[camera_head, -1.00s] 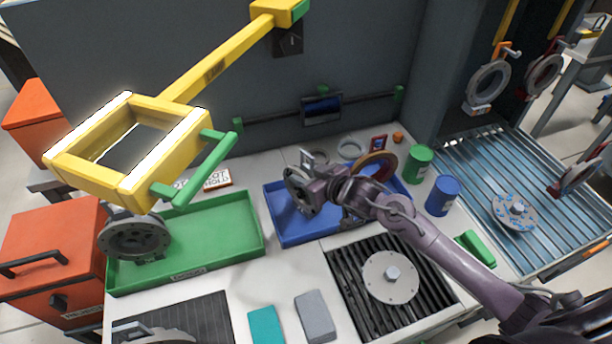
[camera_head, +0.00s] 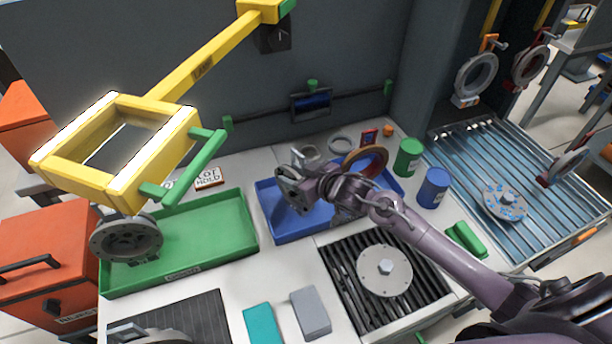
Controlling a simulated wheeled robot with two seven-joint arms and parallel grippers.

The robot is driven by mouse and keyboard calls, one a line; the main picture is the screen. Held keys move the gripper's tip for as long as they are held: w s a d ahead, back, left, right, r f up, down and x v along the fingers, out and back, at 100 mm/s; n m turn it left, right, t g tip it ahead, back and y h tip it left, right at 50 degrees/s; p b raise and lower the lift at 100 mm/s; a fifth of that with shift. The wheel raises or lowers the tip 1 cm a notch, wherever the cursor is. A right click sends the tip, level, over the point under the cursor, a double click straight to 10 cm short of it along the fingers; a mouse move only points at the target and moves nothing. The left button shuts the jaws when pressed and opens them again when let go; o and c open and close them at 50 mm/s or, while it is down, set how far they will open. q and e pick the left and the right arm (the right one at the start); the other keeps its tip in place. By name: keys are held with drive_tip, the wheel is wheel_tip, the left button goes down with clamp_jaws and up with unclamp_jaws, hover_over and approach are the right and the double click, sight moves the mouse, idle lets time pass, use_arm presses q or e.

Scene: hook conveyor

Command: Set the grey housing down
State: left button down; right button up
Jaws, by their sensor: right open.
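My right gripper (camera_head: 291,189) is over the left part of the blue tray (camera_head: 266,222). It is open, its jaws small and dark here. A small grey hollow part (camera_head: 308,154), possibly the grey housing, shows just behind it; I cannot tell whether they touch. Another round grey part (camera_head: 385,270) with a central hub lies flat on the black slatted grate, clear of the gripper. A dark grey round part (camera_head: 126,240) shows at the left end of the green tray (camera_head: 215,262), partly under the yellow frame. My left gripper is not recognisable in view.
A yellow frame (camera_head: 60,178) with a green handle overhangs the left side. A brown ring (camera_head: 375,158) shows in the blue tray behind my arm. Green (camera_head: 407,158) and blue (camera_head: 433,188) cans stand right of it. Teal and grey blocks lie in front. Rings hang over the roller conveyor (camera_head: 540,175).

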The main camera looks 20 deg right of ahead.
drive_tip(key=b+v, duration=0.1)
drive_tip(key=v, duration=1.1)
